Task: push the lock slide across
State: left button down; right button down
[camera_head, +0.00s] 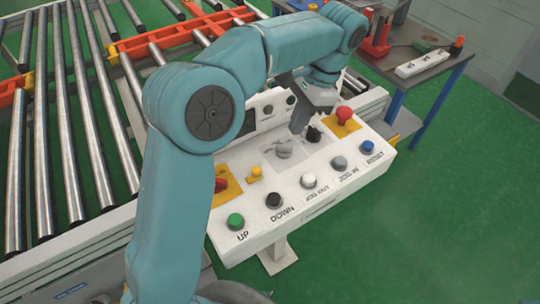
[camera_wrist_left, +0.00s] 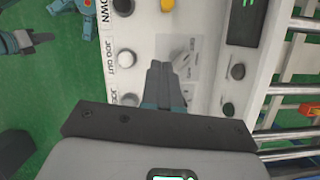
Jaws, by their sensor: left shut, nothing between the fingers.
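The white control panel (camera_head: 317,200) carries several buttons and knobs. I cannot tell for certain which part is the lock slide.
Red knobs (camera_head: 345,114) stand on yellow plates at both sides of the panel. A roller conveyor (camera_head: 75,130) lies at the left and behind. A dark table (camera_head: 415,80) stands at the back right. The green floor (camera_head: 440,220) is clear at the right.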

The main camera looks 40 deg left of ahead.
pick_arm(q)
send_near(254, 175)
jog(key=w+f, duration=0.1)
jog(key=w+d+f, duration=0.1)
jog(key=w+f, duration=0.1)
jog(key=w+d+f+b, duration=0.1)
jog(key=shift+w+f, duration=0.35)
jog(key=s+a, duration=0.1)
jog(key=s+a+f, duration=0.1)
jog(key=s, duration=0.1)
jog(key=shift+s+a, duration=0.1)
jog(key=shift+s, duration=0.15)
jog(key=shift+f, duration=0.1)
jog(key=shift+w, duration=0.1)
